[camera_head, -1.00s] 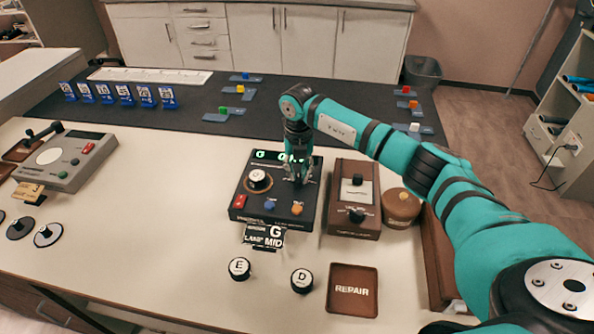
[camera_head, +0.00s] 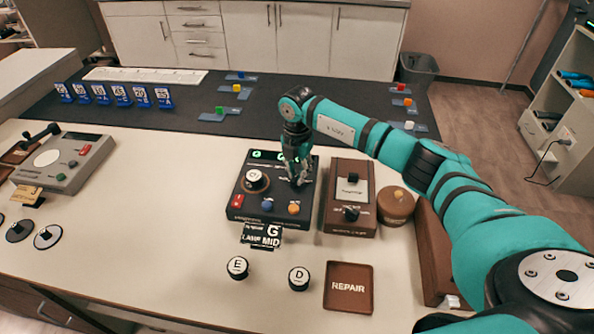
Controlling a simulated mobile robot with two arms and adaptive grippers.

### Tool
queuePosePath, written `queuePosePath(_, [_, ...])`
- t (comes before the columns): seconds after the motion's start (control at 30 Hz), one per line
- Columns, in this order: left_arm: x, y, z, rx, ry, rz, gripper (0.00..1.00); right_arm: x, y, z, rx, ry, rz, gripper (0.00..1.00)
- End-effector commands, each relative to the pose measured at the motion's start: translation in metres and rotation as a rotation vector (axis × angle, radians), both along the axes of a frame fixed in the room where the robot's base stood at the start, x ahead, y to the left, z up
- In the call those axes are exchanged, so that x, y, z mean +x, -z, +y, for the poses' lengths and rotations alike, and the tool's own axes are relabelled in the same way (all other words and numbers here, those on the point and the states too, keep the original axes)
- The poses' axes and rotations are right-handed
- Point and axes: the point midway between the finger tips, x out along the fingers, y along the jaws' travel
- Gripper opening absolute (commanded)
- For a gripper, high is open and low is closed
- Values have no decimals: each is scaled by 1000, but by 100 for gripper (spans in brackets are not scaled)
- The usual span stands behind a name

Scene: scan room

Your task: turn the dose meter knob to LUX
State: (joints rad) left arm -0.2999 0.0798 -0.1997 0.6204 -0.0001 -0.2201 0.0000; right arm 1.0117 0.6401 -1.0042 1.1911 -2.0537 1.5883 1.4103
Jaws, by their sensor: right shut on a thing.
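A black console (camera_head: 239,212) with a green-lit display stands in the middle of the white table. It has a white-topped dial (camera_head: 255,180) at its left, and red, blue and orange buttons along its front. My right gripper (camera_head: 298,180) points down over the console's right side. It is shut on a small knob there, which its fingers mostly hide. To the right stands a brown box (camera_head: 338,225) with a pale panel (camera_head: 353,190) and a black knob (camera_head: 351,213). The lettering on both devices is too small to read, so I cannot tell which is the dose meter. My left gripper is not in view.
A card reading G MID (camera_head: 262,236) stands before the console. Loose knobs E (camera_head: 237,267) and D (camera_head: 299,278) and a REPAIR tray (camera_head: 349,289) lie in front. A round brown container (camera_head: 396,205) is right of the box. A grey device (camera_head: 65,163) stands at left.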

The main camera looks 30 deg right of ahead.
Motion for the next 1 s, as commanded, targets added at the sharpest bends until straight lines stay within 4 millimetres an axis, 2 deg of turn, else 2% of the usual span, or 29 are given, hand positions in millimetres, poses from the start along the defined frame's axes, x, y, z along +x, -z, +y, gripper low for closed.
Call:
queuePosePath(0.4, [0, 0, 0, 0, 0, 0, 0, 1, -2, -1, 0, 6, -5, 0])
queuePosePath(0.43, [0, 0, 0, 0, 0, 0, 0, 1, -2, -1, 0, 6, -5, 20])
queuePosePath(0.57, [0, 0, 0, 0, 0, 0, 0, 1, -1, 0, 0, 5, -4, 37])
queuePosePath(0.87, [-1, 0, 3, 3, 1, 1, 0, 1, -2, 0, 0, 5, -2, 38])
queuePosePath(1.0, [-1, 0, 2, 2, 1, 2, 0, 1, -15, -1, -1, 5, -4, 38])
